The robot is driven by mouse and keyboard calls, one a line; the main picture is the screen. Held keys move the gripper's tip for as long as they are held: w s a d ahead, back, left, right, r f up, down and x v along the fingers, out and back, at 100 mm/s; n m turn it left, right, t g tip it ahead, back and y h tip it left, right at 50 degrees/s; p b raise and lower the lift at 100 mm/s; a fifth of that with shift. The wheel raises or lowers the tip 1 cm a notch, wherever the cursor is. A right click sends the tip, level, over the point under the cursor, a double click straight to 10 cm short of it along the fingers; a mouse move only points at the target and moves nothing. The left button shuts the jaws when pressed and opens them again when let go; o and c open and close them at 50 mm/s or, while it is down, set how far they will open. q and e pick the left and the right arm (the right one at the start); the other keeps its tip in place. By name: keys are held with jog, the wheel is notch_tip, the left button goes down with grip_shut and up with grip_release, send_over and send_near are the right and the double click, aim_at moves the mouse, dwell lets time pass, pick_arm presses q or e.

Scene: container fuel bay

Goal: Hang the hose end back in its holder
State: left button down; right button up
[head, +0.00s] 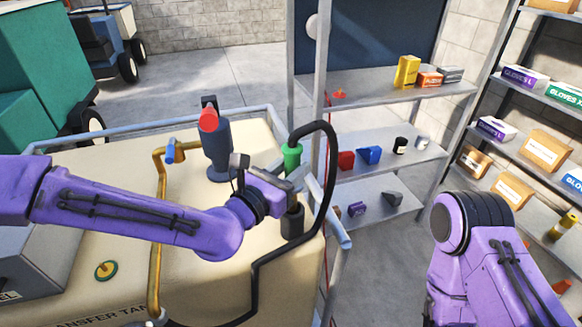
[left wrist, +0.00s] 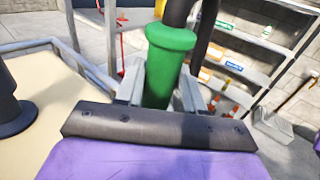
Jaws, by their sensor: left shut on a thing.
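The hose end has a green grip (head: 291,158) and a black hose (head: 331,165) that arches from its top and runs down over the tank. My left gripper (head: 291,177) is shut on the hose end at the right edge of the tank. In the left wrist view the green hose end (left wrist: 168,65) stands roughly upright between the fingers of my left gripper (left wrist: 162,92). A dark cylinder (head: 292,222) shows just below the gripper; I cannot tell whether it is the holder or part of the hose end. My right arm is in view, but its gripper is not.
The cream tank (head: 215,290) carries a yellow pipe (head: 160,200), a blue-handled valve (head: 172,152) and a dark pump body with a red top (head: 208,120). A blue-grey rail (head: 338,222) stands right of the gripper. Shelves with boxes (head: 400,85) stand behind.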

dwell(0.4)
pick_arm(q)
jog(key=shift+f+b, duration=1.25)
jog(key=shift+f, duration=0.35)
jog(key=shift+f+b, duration=1.5)
jog(key=shift+f, duration=0.1)
jog(key=c, duration=0.6)
grip_release()
